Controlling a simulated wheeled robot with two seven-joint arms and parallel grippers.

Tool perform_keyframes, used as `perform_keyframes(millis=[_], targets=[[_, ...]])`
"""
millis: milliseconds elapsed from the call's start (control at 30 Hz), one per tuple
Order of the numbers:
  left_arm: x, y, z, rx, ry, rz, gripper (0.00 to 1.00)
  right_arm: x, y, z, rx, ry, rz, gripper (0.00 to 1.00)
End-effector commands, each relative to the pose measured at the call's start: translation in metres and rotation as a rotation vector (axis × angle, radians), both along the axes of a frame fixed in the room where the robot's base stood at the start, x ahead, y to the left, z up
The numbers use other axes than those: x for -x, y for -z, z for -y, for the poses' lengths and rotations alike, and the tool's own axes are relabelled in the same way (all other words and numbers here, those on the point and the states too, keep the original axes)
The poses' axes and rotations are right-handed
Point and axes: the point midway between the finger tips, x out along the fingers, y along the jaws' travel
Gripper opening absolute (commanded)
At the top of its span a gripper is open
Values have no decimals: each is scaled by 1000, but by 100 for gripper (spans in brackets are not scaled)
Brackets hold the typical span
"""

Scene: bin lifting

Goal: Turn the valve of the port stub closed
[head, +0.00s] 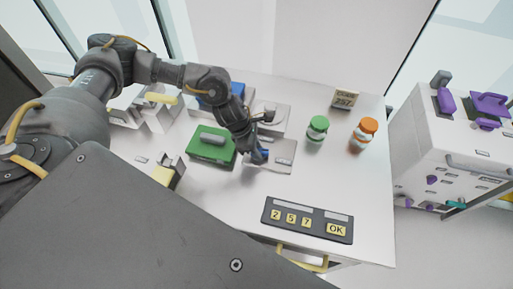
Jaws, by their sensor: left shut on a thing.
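My left arm reaches in from the left over the white table. My left gripper (257,155) points down at a light metal plate (283,160) in the middle of the table. The stub's body and how far the handle is turned are mostly hidden behind the gripper. My right gripper is not in view.
A green box (205,153) stands left of the gripper, and a blue one (207,98) behind the arm. A green-capped jar (317,128), an orange-capped jar (364,133) and a "257" sign (344,99) stand right. A keypad (307,220) lies in front.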

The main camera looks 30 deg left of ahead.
Motion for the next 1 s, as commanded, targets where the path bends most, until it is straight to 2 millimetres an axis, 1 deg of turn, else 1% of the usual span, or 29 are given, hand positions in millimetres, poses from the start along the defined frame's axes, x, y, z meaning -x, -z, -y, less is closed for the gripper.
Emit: perform_keyframes(millis=[267, 467, 667, 1000], targets=[[2, -1, 1, 2, -256, -1, 0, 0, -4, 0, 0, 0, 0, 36], [3, -2, 2, 0, -447, -1, 0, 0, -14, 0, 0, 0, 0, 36], [3, -4, 4, 1, -637, -2, 0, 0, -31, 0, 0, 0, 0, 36], [4, -6, 5, -1, -959, -1, 0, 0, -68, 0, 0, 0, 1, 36]])
